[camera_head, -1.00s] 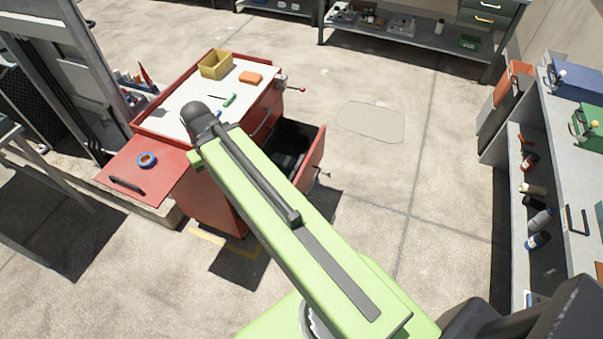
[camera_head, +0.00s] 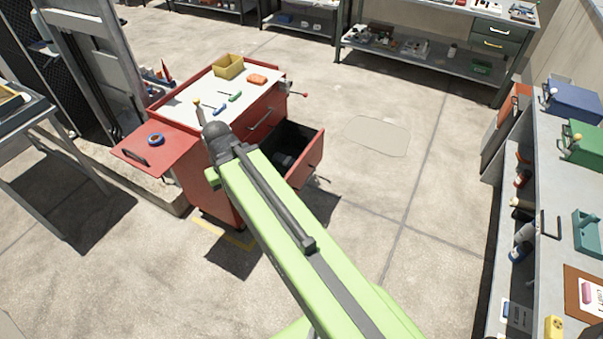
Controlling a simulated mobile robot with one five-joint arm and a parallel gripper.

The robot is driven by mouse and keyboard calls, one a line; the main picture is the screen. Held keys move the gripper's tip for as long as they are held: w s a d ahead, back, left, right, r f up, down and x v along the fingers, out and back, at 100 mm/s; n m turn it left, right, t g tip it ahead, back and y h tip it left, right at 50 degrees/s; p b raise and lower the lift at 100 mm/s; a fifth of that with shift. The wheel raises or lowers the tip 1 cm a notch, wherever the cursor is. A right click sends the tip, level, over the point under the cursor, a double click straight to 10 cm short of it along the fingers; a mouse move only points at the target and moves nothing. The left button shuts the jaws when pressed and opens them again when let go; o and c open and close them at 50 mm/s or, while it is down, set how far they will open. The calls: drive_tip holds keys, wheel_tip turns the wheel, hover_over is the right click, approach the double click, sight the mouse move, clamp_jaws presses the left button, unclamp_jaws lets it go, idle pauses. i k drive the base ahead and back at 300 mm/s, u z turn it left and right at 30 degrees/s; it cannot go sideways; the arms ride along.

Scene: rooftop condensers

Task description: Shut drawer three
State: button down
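A red tool cart (camera_head: 213,195) stands left of centre with a pale top. One of its drawers (camera_head: 307,160) is pulled open toward the right, with dark items inside. A closed drawer front with a handle (camera_head: 262,117) shows above and behind it. I cannot read any drawer number. My green arm reaches from the bottom toward the cart and hides part of its front. My gripper is not visible; only the dark end joint of the arm shows, in front of the cart's top.
The cart's red side shelf (camera_head: 160,152) juts left and holds a blue tape roll (camera_head: 156,139). A yellow bin (camera_head: 229,66) sits on the top. A grey workbench (camera_head: 555,215) lines the right. The floor (camera_head: 400,175) between cart and bench is clear.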

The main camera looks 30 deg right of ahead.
sight(304, 144)
drive_tip(key=u, duration=0.3)
drive_tip(key=i, duration=1)
